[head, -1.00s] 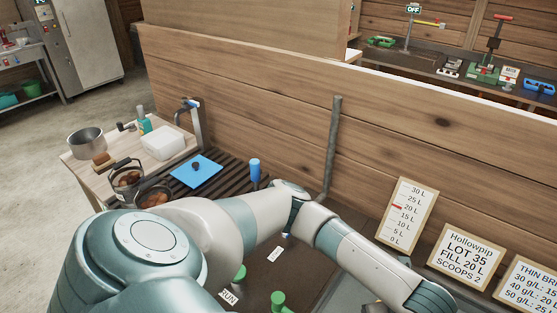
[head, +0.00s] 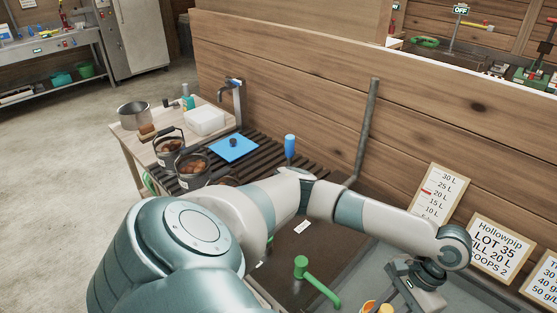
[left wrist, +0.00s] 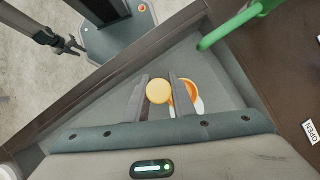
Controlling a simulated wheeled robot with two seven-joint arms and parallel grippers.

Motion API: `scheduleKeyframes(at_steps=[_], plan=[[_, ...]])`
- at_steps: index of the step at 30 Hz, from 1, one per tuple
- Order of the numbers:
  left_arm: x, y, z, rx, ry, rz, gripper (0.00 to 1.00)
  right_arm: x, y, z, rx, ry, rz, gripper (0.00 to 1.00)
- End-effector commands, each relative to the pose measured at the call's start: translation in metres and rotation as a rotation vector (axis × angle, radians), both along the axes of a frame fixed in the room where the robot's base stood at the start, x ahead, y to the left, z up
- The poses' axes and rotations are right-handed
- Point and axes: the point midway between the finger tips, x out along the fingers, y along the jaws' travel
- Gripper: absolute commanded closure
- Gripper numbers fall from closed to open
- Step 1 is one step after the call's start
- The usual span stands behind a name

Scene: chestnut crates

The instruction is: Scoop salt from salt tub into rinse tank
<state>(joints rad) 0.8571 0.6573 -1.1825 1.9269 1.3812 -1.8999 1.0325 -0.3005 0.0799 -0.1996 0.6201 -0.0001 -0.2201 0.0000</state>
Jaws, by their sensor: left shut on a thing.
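My left gripper (left wrist: 160,98) reaches in over a grey surface, perhaps part of the rinse tank, that shows in the left wrist view (left wrist: 105,105) and the head view (head: 372,262). It is shut on a yellow-orange piece (left wrist: 158,91) with a round end, apparently the scoop's handle. An orange rim around something white (left wrist: 188,98) shows beside and behind one finger; whether this is the scoop's bowl or the salt tub, I cannot tell. Orange and white also show at the head view's bottom edge (head: 372,308). A dark gripper, apparently my right (left wrist: 70,45), is small at the wrist view's upper left.
A green lever (head: 315,280) stands up from the dark bench top, and a green bar also shows in the left wrist view (left wrist: 235,22). A level card (head: 438,195) and a lot card (head: 492,248) lean against the wooden wall. Pots and a blue lid (head: 234,149) are at the back left.

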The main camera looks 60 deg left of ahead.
Motion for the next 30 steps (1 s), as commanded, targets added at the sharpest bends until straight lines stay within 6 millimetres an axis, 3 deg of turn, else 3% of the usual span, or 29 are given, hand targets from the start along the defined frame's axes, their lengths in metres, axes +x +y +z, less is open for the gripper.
scheduleKeyframes(at_steps=[6, 20, 26, 30], plan=[[-0.003, 0.003, 0.001, 0.001, -0.001, 0.161, 1.0, 0.0, 0.0, -0.004, 0.0, 0.0, 0.0, 0.69], [-0.003, 0.002, 0.004, 0.001, -0.002, 0.175, 1.0, 0.0, 0.0, -0.003, 0.0, 0.0, 0.0, 0.69], [0.003, 0.002, 0.025, -0.001, -0.004, 0.175, 1.0, 0.0, 0.0, 0.007, 0.0, 0.0, 0.001, 0.69], [0.009, 0.002, 0.051, -0.001, -0.005, 0.176, 1.0, 0.0, 0.0, 0.017, 0.0, -0.001, 0.001, 0.69]])
